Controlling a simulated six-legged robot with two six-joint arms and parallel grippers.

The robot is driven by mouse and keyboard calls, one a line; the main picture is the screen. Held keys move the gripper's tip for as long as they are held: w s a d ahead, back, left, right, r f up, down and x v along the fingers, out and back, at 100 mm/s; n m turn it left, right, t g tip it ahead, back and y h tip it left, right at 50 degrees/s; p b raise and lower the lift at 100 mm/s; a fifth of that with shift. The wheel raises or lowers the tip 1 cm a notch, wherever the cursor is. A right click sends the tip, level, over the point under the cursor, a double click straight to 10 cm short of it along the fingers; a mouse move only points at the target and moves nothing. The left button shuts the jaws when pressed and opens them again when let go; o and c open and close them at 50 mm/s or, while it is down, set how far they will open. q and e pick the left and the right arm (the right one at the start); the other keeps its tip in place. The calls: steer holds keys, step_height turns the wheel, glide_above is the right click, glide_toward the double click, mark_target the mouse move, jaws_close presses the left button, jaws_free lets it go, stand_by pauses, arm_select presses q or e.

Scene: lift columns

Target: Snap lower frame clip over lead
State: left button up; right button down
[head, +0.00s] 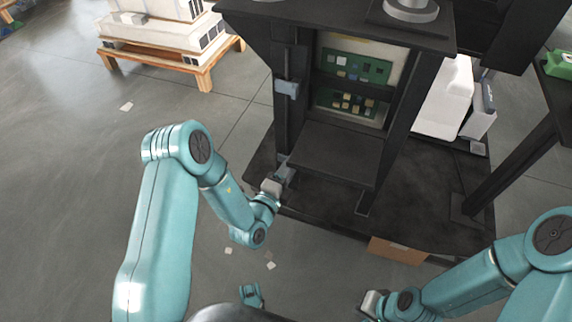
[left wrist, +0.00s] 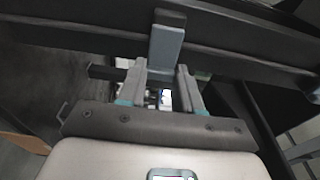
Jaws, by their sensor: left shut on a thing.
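The lower frame clip (head: 286,170) is a small blue-grey piece low on the left post of the dark frame (head: 330,195). My left gripper (head: 277,181) is at it. In the left wrist view the two fingers (left wrist: 161,88) reach up to the blue-grey clip (left wrist: 166,45) on a dark bar, shut on its lower part. An upper blue-grey clip (head: 287,88) sits higher on the same post. A thin dark line by that post may be the lead; I cannot tell it clearly from the frame. My right gripper (head: 370,303) is low at the right, away from the frame; its jaws are unclear.
Green circuit boards (head: 350,68) sit inside the frame above a dark shelf (head: 325,155). A cardboard-brown box (head: 398,250) is at the base's front edge. A wooden pallet (head: 170,60) stands at the back left. Small scraps lie on the otherwise open floor at left.

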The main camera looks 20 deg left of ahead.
arm_select(q)
steer(key=shift+w+n+y, duration=0.1)
steer(key=shift+n+y, duration=0.2)
steer(key=shift+y, duration=0.2)
steer(key=o, duration=1)
arm_select(e)
steer(key=shift+s+a+r, duration=0.1)
steer(key=shift+r, duration=0.35)
arm_select(q)
steer(key=shift+o, duration=0.2)
steer(key=s+a+p, duration=0.1)
steer(key=s+p, duration=1.3)
steer(key=s, duration=0.2)
steer(key=shift+s+a, duration=0.15)
steer(key=shift+a, duration=0.2)
arm_select(e)
step_height(320, 180, up, 14)
steer(key=shift+s+a, duration=0.1)
